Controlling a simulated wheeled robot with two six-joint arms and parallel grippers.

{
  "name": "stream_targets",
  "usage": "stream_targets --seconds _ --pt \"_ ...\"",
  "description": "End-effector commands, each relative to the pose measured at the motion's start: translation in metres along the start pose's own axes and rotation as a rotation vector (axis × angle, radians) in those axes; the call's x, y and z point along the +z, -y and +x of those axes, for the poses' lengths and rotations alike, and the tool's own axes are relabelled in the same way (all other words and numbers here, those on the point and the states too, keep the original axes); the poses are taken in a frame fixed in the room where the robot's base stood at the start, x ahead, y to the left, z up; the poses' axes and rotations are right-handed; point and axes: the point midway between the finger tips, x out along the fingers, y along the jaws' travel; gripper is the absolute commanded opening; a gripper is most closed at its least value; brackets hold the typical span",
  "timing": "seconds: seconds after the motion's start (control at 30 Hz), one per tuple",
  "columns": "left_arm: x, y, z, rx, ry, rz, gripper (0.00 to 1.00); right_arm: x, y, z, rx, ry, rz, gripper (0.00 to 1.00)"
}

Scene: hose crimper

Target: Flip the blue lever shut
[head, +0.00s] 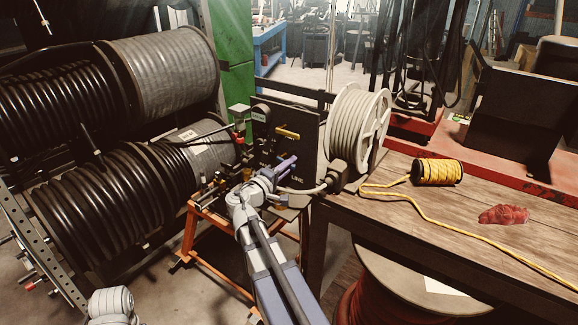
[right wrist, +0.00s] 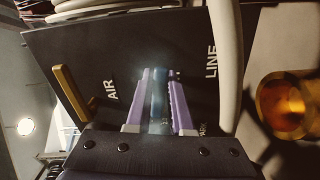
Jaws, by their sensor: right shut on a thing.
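The blue lever (right wrist: 158,100) shows in the right wrist view on a dark panel (right wrist: 118,60) lettered AIR and LINE. My right gripper (right wrist: 158,92) has its two purple fingers close on either side of the lever, shut on it. In the head view my right gripper (head: 282,168) is in front of the panel (head: 305,153), and the lever cannot be made out there. A yellow lever (right wrist: 70,95) stands beside it on the AIR side and also shows in the head view (head: 286,134). My left gripper is not in view.
A pale hose reel (head: 345,125) stands right of the panel, and a pale hose (right wrist: 226,70) runs close by the fingers. A wooden bench (head: 440,205) holds a yellow rope spool (head: 437,171) and a red rag (head: 503,214). Large black hose reels (head: 90,190) fill the left.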

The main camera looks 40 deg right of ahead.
Motion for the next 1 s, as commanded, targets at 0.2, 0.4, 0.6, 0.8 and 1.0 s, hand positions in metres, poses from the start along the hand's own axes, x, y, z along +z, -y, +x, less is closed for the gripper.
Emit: stream_targets --seconds 0.2,0.4,0.6,0.8,1.0 --pt "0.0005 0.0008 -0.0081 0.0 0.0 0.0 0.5 -0.0008 -0.0079 -0.0002 -0.001 -0.001 -0.164 0.0" --pt "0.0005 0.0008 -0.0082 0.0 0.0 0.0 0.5 -0.0009 -0.008 -0.0002 -0.001 -0.001 -0.202 0.0" --pt "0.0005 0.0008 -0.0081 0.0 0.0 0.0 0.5 -0.0009 -0.008 -0.0002 -0.001 -0.001 -0.201 0.22" --pt "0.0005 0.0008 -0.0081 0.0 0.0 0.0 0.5 -0.0009 -0.008 -0.0002 -0.001 -0.001 -0.2 0.45" --pt "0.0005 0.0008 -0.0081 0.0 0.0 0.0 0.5 -0.0008 -0.008 -0.0001 -0.001 0.0 -0.199 0.5"
